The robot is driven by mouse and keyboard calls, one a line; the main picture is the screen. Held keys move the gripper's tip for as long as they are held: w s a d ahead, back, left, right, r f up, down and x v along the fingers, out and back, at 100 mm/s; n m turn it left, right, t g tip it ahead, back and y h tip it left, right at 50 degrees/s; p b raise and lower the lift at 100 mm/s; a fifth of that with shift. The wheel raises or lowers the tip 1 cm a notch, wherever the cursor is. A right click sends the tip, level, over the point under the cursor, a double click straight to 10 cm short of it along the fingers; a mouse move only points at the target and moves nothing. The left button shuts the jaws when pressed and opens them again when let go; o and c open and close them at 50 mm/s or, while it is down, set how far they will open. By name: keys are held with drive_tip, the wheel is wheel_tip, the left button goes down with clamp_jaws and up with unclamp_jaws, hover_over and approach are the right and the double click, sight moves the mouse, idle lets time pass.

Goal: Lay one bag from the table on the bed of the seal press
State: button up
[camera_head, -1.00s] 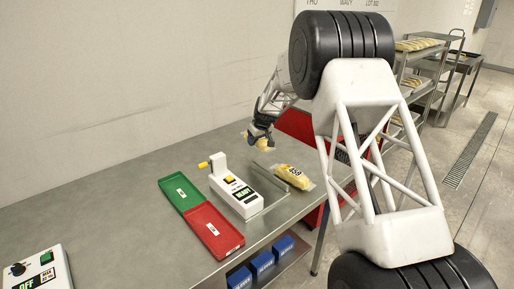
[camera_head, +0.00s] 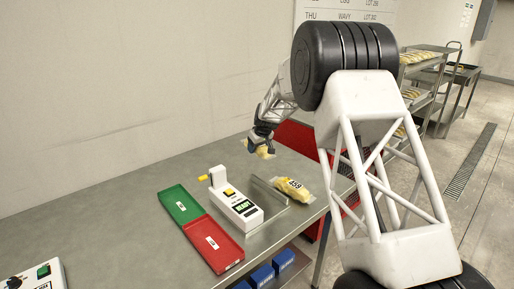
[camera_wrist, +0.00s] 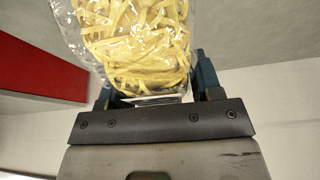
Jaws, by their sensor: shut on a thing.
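My gripper (camera_head: 262,141) is shut on a clear bag of yellow contents (camera_head: 264,152), held above the far part of the table. In the wrist view the bag (camera_wrist: 135,45) fills the space between the fingers and rises past them. A second yellow bag (camera_head: 291,189), with a black-and-white label, lies to the right of a white machine (camera_head: 237,208) with a READY display and a yellow handle. A low metal plate (camera_head: 268,214) adjoins this machine. I cannot tell for sure which machine is the seal press.
A green tray (camera_head: 180,203) and a red tray (camera_head: 211,243) lie left of the white machine. Another control box (camera_head: 38,280) is cut off at lower left. Blue bins (camera_head: 263,274) sit below the table edge.

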drive_tip(key=w+d+f+m, duration=0.1)
drive_tip(key=d, duration=0.8)
drive_tip(key=w+d+f+m+h, duration=0.1)
drive_tip(key=w+d+f+m, duration=0.1)
drive_tip(key=d, duration=0.6)
drive_tip(key=w+d+f+m, duration=0.1)
drive_tip(key=w+d, duration=0.1)
drive_tip(key=d, duration=0.7)
drive_tip(key=shift+d+f+m+t+h, duration=0.2)
drive_tip(key=shift+d+m+t+h, duration=0.1)
drive_tip(key=shift+d+h, duration=0.1)
drive_tip(key=s+d+f+m+h, duration=0.1)
drive_tip(key=s+d+f+m, duration=0.15)
drive_tip(key=d, duration=0.95)
drive_tip(key=s+d+f+m+h, duration=0.15)
drive_tip(key=d+f, duration=0.25)
drive_tip(key=d, duration=0.7)
drive_tip(key=s+d+f+m, duration=0.1)
drive_tip(key=s+d+f, duration=0.3)
drive_tip(key=f, duration=0.2)
drive_tip(key=s+a+f, duration=0.9)
drive_tip(key=f, duration=0.2)
drive_tip(key=s+a+f+n+y, duration=0.1)
drive_tip(key=s+a+f, duration=0.8)
drive_tip(key=f, duration=0.3)
drive_tip(key=shift+s+a, duration=0.15)
drive_tip(key=shift+a, duration=0.45)
drive_tip(key=shift+d+f, duration=0.15)
drive_tip(key=shift+f, duration=0.1)
